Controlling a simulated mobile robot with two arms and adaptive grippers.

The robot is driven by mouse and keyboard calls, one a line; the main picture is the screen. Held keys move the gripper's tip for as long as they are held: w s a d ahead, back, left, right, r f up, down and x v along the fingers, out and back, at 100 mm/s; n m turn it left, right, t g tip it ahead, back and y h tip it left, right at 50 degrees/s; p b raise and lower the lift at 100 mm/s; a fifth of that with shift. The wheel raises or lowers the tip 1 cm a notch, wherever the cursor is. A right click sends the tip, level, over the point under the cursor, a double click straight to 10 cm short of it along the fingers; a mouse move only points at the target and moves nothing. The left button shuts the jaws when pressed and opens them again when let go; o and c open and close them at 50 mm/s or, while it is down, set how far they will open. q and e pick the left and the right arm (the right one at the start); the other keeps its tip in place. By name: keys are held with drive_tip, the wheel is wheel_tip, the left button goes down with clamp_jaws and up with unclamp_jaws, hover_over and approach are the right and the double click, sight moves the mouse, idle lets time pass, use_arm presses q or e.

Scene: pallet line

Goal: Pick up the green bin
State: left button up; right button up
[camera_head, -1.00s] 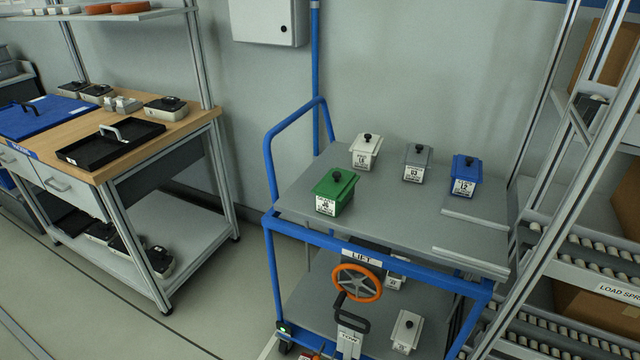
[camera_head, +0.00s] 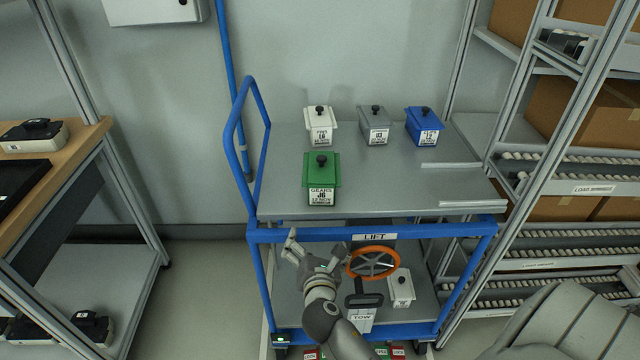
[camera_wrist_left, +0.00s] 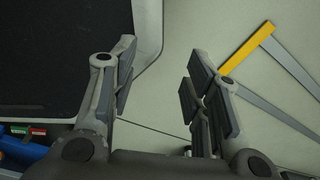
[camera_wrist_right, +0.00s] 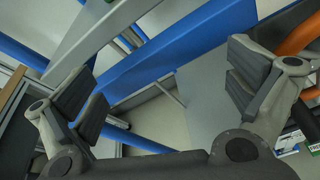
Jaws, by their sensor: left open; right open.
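The green bin (camera_head: 321,179) stands upright on the grey top deck of the blue cart (camera_head: 400,190), near its front left. It has a black knob on its lid and a white label on its front. My right gripper (camera_head: 316,250) is open and empty in front of the cart, below the bin and left of the orange wheel. In the right wrist view my right gripper's fingers (camera_wrist_right: 165,90) are spread, with the blue cart rail behind them. In the left wrist view my left gripper (camera_wrist_left: 160,85) is open and empty above the floor. It is not visible in the head view.
A white bin (camera_head: 319,126), a grey bin (camera_head: 375,126) and a blue bin (camera_head: 424,126) stand behind the green one. An orange handwheel (camera_head: 373,262) is on the cart's front. A roller rack (camera_head: 560,180) stands right; a wooden workbench (camera_head: 60,160) stands left.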

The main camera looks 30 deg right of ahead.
sight(321, 170)
drive_tip(key=d+r+n+h, duration=0.1)
drive_tip(key=r, duration=0.2)
drive_tip(key=r+n+t, duration=0.1)
drive_tip(key=r, duration=0.3)
drive_tip(key=w+d+r+n+t+h, duration=0.1)
drive_tip(key=r, duration=0.3)
drive_tip(key=shift+d+n+h, duration=0.3)
drive_tip(key=shift+n, duration=0.1)
drive_tip(key=b+x, duration=0.1)
drive_tip(key=x, duration=0.3)
drive_tip(key=shift+w+d+f, duration=0.1)
drive_tip(key=shift+w+d, duration=0.15)
drive_tip(key=shift+w, duration=0.1)
drive_tip(key=shift+r+b+x, duration=0.25)
drive_tip(key=shift+b+x, duration=0.1)
drive_tip(key=shift+x, duration=0.95)
drive_tip(key=shift+r+b+x, duration=0.25)
drive_tip(key=shift+b+x, duration=0.05)
drive_tip(key=shift+x, duration=1)
use_arm(q)
drive_tip(key=shift+s+d+f, duration=0.1)
drive_tip(key=shift+d+f, duration=0.05)
drive_tip(key=shift+f, duration=0.45)
drive_tip(key=shift+s+d+f, duration=0.1)
drive_tip(key=shift+d+f, duration=0.05)
drive_tip(key=shift+f, duration=0.45)
use_arm(e)
drive_tip(key=shift+a, duration=0.15)
